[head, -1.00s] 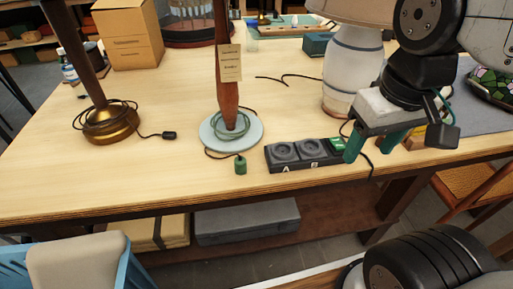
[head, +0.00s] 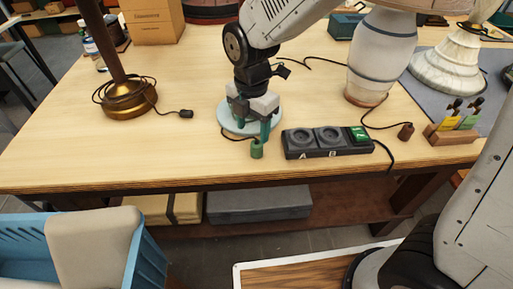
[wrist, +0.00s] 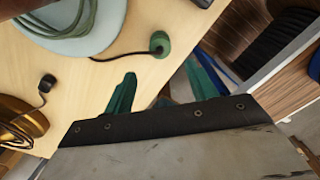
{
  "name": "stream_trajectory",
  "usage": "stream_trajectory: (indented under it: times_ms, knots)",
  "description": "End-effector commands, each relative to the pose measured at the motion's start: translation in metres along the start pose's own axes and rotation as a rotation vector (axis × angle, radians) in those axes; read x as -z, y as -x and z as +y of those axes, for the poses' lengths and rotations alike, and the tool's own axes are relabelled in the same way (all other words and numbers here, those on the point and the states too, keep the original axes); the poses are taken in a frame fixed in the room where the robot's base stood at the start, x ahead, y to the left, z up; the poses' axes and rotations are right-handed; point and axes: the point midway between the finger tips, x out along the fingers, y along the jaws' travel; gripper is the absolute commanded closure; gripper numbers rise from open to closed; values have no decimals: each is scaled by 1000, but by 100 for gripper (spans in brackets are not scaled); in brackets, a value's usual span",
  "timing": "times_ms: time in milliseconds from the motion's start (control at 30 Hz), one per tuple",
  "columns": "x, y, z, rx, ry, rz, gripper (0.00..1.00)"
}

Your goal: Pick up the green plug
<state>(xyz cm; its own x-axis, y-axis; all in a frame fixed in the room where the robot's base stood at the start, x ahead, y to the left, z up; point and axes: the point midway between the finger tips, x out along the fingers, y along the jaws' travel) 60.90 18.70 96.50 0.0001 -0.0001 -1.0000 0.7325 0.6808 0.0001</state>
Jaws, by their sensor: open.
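The green plug (head: 257,149) stands near the table's front edge, left of the power strip (head: 326,142), which has sockets marked A and B and a green switch. In the wrist view the plug (wrist: 160,44) has a dark cord running left toward the pale blue lamp base (wrist: 92,38). My gripper (head: 249,128) has green fingers and is open and empty, pointing down just above and behind the plug in the head view. In the wrist view the plug lies beyond my fingertips (wrist: 161,70), roughly centred between them. I see no contact with it.
A brass lamp base (head: 130,100) with a black plug (head: 186,114) is at left. A white lamp (head: 380,60), a brown plug (head: 406,131) and a wooden holder (head: 450,134) are at right. A blue bin (head: 110,255) stands in front. The table's front left is clear.

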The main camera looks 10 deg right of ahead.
Motion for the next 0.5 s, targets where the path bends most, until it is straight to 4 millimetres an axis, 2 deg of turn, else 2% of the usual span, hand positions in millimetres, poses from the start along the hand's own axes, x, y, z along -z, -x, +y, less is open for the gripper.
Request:
stream_trajectory:
  times_ms: [500]
  knots:
    - [-13, -66, -3, 4, 3, 1, 43]
